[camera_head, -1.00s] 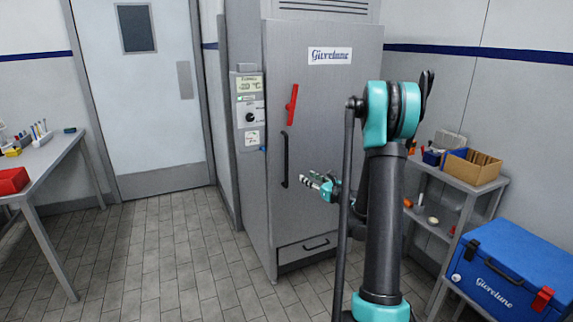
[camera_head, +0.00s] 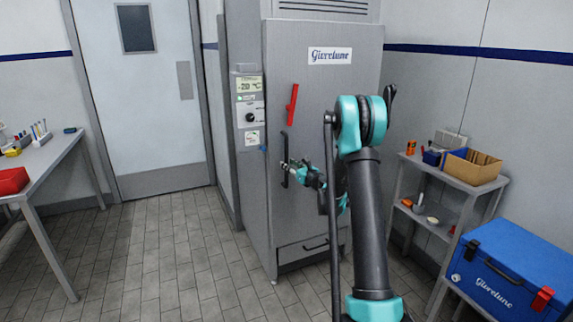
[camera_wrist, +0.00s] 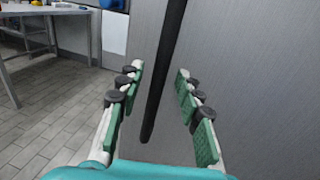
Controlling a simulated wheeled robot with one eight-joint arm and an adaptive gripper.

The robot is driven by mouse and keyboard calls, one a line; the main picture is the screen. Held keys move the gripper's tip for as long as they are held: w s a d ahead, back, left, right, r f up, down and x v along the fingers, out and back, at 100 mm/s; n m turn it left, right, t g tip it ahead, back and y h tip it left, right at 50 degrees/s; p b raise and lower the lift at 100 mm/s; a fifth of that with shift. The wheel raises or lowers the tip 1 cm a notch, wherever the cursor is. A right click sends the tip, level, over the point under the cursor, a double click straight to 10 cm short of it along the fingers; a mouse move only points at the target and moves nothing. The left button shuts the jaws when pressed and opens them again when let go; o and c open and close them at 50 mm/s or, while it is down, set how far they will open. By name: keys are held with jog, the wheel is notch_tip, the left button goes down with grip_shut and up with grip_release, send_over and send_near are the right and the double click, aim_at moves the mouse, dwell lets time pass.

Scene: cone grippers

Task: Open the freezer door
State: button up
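The grey freezer (camera_head: 322,120) stands against the wall with its door shut. A black vertical bar handle (camera_head: 285,150) is on the left side of the door, with a red lever (camera_head: 292,104) above it, slightly tilted. My gripper (camera_head: 288,172) is at the lower part of the black handle. In the wrist view my gripper (camera_wrist: 155,100) is open, with one finger on each side of the handle (camera_wrist: 165,70). Gaps show between the handle and both fingers. The handle's lower end shows between the fingers.
A control panel (camera_head: 250,110) is on the freezer's left side. A drawer (camera_head: 308,247) with a handle is below the door. A shelf (camera_head: 478,186) with boxes and a blue cooler (camera_head: 515,265) stand at the right. The tiled floor (camera_head: 170,250) at the left is clear.

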jog(key=shift+x, duration=1.2)
jog(key=shift+c, duration=0.5)
grip_shut()
